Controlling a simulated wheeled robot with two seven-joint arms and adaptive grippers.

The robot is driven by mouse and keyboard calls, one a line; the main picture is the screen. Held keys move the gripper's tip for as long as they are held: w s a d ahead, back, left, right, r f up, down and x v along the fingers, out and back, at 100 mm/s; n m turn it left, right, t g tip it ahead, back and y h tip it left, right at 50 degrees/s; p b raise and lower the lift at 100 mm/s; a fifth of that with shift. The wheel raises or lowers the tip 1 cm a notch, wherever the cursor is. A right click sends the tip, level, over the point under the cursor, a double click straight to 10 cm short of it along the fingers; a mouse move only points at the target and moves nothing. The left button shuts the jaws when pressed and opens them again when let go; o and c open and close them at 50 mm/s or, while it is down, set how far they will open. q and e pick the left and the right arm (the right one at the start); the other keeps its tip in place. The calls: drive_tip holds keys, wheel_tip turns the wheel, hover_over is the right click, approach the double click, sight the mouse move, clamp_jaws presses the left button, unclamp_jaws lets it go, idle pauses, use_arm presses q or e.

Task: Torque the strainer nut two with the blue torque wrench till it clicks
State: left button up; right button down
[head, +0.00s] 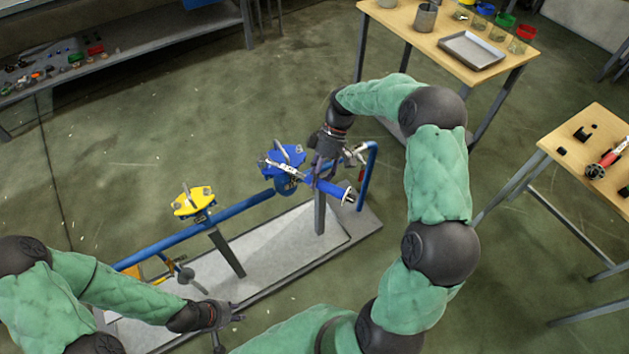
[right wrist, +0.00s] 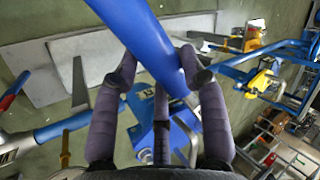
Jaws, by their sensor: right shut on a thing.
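The blue torque wrench (head: 334,188) lies across the top of the blue strainer on the pipe line, its metal head end over the blue strainer cover (head: 284,157). My right gripper (head: 324,172) is shut on its blue handle. In the right wrist view the handle (right wrist: 142,32) passes between the fingertips of my right gripper (right wrist: 160,66), with the blue cover (right wrist: 166,134) below. I cannot tell which nut the head sits on, or whether it is fully seated. My left gripper (head: 230,329) is open and empty, low in front of the pipe stand.
A yellow strainer cover (head: 194,201) sits further left on the blue pipe (head: 240,207). The grey stand base (head: 262,262) lies below. A wooden table with a metal tray (head: 471,51) stands behind right; another (head: 590,150) stands at right. Open floor lies behind the pipe.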

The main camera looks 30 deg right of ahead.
drive_tip(key=shift+w+d+r, duration=0.1)
drive_tip(key=shift+d, duration=0.05)
drive_tip(key=shift+s+a+m+t, duration=0.2)
drive_tip(key=shift+s+a+m, duration=0.2)
drive_tip(key=shift+a, duration=0.2)
drive_tip(key=shift+s+a+m+t, duration=0.2)
drive_tip(key=shift+s+a+m, duration=0.15)
drive_tip(key=shift+a, duration=0.2)
drive_tip(key=shift+s+a+m+p, duration=0.1)
drive_tip(key=shift+a+m+p, duration=0.15)
drive_tip(key=shift+a+p, duration=0.1)
drive_tip(key=shift+a, duration=0.1)
drive_tip(key=shift+s+a+m+t+y, duration=0.2)
drive_tip(key=shift+s+a+m+t, duration=0.15)
drive_tip(key=shift+a+m, duration=0.25)
drive_tip(key=shift+s+a+m+t+y, duration=0.25)
drive_tip(key=shift+a+m+t, duration=0.15)
drive_tip(key=shift+a, duration=0.4)
drive_tip(key=shift+a, duration=0.15)
